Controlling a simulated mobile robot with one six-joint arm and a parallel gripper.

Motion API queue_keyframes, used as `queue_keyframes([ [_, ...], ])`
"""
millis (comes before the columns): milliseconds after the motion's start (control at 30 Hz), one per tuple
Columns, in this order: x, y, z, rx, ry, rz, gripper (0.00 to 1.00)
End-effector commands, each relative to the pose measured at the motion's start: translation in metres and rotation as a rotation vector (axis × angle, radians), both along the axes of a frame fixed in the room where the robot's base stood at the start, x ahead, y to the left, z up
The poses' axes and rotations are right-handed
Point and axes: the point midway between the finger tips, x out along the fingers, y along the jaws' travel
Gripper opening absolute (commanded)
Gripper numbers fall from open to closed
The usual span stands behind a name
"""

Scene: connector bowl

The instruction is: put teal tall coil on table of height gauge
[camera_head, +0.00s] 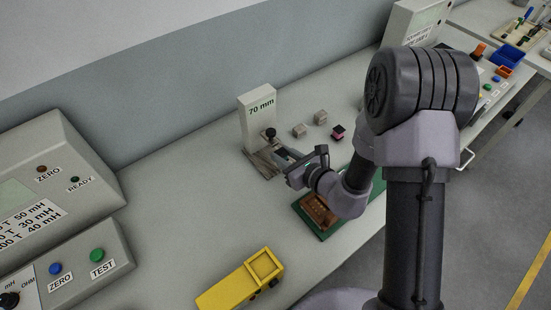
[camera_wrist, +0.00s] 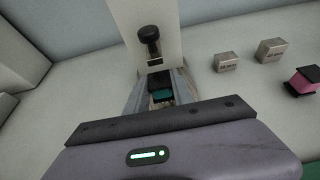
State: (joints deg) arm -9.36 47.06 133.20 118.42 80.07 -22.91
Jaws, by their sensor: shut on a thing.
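The height gauge (camera_head: 257,117) is a white upright block marked 70 mm, with a black knob or probe and a low metal table (camera_head: 264,164) at its foot. In the wrist view the gauge column (camera_wrist: 146,30) stands straight ahead, with the black probe (camera_wrist: 149,38) hanging above. My gripper (camera_head: 283,158) is at the gauge's foot. It is shut on the teal coil (camera_wrist: 161,94), of which a small teal and dark part shows between the jaws, below the probe. The coil's lower end is hidden, so I cannot tell whether it touches the table.
Two grey metal blocks (camera_head: 299,131) (camera_head: 321,117) and a pink-and-black coil (camera_head: 338,132) stand right of the gauge. A green mat (camera_head: 310,222) with a brown holder (camera_head: 319,211) lies near my arm.

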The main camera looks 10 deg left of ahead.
Motion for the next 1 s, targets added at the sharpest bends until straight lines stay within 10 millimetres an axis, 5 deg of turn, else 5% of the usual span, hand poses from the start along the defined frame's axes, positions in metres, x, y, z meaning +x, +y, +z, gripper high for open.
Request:
queue_keyframes([
  [100,0.001,0.001,-0.015,0.000,0.000,0.001,0.00],
  [333,0.028,0.032,-0.018,0.001,-0.002,0.002,0.00],
  [767,0.027,0.030,-0.030,-0.001,-0.001,0.000,0.00],
  [800,0.027,0.030,-0.029,-0.001,-0.001,0.000,0.32],
  [900,0.027,0.030,-0.029,-0.001,-0.001,0.000,0.50],
  [1000,0.027,0.030,-0.029,-0.001,-0.001,0.000,0.50],
])
